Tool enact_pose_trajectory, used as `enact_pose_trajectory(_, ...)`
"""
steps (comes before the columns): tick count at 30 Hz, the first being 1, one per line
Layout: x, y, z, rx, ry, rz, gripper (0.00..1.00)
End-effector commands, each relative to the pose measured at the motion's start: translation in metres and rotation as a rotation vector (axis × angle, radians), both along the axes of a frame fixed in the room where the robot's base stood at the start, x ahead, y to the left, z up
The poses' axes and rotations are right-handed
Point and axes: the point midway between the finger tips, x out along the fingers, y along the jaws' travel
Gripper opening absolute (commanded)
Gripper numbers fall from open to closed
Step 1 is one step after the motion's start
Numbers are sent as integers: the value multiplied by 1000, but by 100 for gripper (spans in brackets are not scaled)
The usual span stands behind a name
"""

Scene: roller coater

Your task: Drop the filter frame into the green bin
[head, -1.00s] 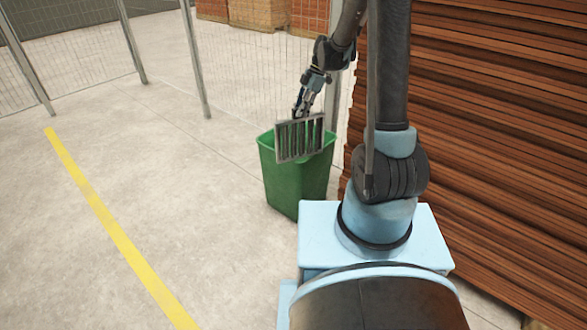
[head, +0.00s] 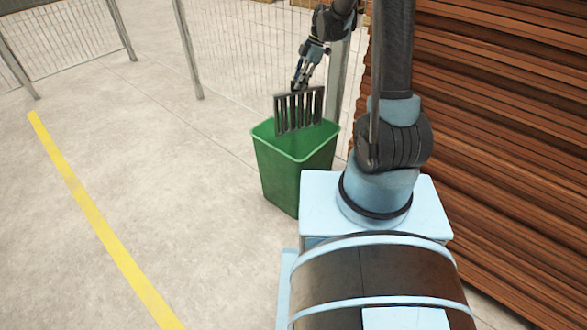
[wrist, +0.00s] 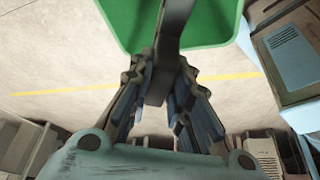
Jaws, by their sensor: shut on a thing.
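The filter frame (head: 299,109) is a dark grey slatted rectangle. It hangs upright from my gripper (head: 298,86), over the opening of the green bin (head: 297,178). Its lower edge looks about level with the bin's rim; I cannot tell whether it dips inside. In the wrist view, my gripper (wrist: 163,92) has its fingers closed on either side of the frame (wrist: 172,40), seen edge-on. The green bin (wrist: 118,22) shows beyond it at the top. The bin stands upright on the floor.
A tall stack of brown boards (head: 490,130) rises on the right. A wire mesh fence (head: 225,40) with grey posts runs behind the bin. Open concrete floor with a yellow line (head: 95,215) lies to the left.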

Motion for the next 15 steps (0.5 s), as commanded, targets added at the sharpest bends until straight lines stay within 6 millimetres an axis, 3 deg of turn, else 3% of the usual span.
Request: enact_pose_trajectory(15, 2, -7, -46, 0, 0, -10, 0)
